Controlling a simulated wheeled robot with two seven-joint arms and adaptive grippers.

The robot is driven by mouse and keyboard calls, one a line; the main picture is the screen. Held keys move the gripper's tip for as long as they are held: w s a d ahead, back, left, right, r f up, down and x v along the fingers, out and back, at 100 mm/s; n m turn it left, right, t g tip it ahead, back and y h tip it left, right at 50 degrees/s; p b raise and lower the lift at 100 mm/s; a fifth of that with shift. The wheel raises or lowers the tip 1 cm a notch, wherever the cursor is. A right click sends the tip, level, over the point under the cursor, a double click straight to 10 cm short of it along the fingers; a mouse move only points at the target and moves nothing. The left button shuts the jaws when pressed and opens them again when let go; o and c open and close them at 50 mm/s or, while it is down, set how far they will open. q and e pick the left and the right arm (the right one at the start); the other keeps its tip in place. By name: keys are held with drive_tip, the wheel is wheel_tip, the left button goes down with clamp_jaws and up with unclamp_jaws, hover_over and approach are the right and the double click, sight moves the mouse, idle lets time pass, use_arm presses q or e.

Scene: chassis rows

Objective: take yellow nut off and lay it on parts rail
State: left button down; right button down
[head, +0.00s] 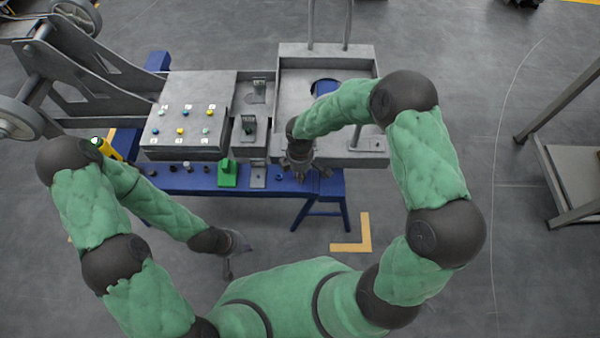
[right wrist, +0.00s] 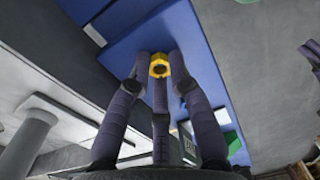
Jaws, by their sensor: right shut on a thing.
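In the right wrist view a yellow nut (right wrist: 159,65) with a dark hole sits between the fingertips of my right gripper (right wrist: 159,72), which is shut on it. The blue bench surface (right wrist: 190,50) lies behind the nut; I cannot tell the gap. In the head view my right gripper (head: 302,172) is over the right part of the narrow blue bench (head: 205,181); the nut cannot be made out there. I cannot tell which part is the parts rail. My left gripper (head: 231,262) hangs in front of the bench, away from the parts; its jaw state is unclear.
A grey panel (head: 170,90) with several coloured pieces stands behind the bench. A green block (head: 228,174), a grey bracket (head: 258,175) and several small parts stand along the bench. A grey tray (head: 300,60) is behind my right gripper. Floor in front is clear.

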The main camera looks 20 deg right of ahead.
drive_tip(key=c, duration=1.1)
unclamp_jaws()
drive_tip(key=shift+o, duration=0.2)
wheel_tip(320, 180, up, 12)
drive_tip(key=shift+w, duration=0.2)
drive_tip(key=shift+f, duration=0.1)
